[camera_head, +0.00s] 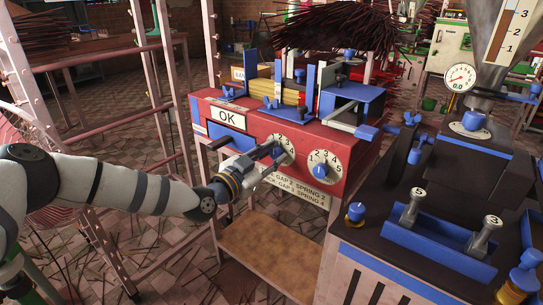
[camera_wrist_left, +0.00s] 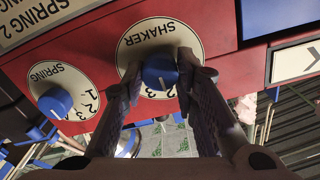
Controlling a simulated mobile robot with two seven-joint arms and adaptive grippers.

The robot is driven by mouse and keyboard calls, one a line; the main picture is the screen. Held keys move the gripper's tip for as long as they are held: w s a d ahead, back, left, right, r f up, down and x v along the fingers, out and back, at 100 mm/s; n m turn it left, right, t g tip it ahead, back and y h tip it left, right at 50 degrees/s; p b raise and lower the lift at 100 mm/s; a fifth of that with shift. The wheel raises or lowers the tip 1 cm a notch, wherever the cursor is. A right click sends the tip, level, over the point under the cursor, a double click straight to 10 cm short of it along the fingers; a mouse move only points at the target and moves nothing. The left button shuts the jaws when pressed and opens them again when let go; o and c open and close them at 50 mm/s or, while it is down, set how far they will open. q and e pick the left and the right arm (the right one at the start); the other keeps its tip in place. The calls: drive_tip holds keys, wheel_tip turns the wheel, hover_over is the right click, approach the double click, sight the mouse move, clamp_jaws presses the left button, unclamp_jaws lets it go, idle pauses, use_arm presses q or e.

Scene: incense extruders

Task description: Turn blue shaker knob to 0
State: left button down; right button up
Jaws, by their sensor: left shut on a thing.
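The blue shaker knob (camera_wrist_left: 160,72) sits in the middle of a round cream dial marked SHAKER (camera_wrist_left: 158,38) on the red machine front. A small pale mark shows on the knob's edge on the side of the digits 2 and 3; the exact reading is hard to tell. In the head view the shaker dial (camera_head: 288,147) is partly covered by my gripper. My left gripper (camera_head: 274,155) reaches it from the left, and in the wrist view its two fingers (camera_wrist_left: 160,82) stand on either side of the knob, shut on it. My right gripper is out of view.
The spring dial (camera_head: 323,167) with its own blue knob is close beside the shaker dial. A dark machine with blue trim (camera_head: 440,190) stands at the right. A wooden shelf (camera_head: 268,255) lies below.

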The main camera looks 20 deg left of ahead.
use_arm(q)
drive_tip(key=n+b, duration=0.1)
drive_tip(key=n, duration=0.2)
drive_tip(key=shift+f+n, duration=0.1)
drive_tip(key=shift+n, duration=0.2)
drive_tip(key=n+b, duration=0.2)
drive_tip(key=n, duration=0.1)
drive_tip(key=shift+n, duration=0.3)
drive_tip(key=n+b, duration=0.1)
drive_tip(key=n, duration=0.2)
drive_tip(key=shift+a+f+n, duration=0.1)
drive_tip(key=shift+n, duration=0.2)
drive_tip(key=shift+n+b, duration=0.95)
drive_tip(key=shift+n, duration=0.65)
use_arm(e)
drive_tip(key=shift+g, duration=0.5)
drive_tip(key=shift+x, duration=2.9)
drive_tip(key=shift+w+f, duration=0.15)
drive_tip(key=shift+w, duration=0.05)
use_arm(q)
drive_tip(key=c, duration=1.3)
unclamp_jaws()
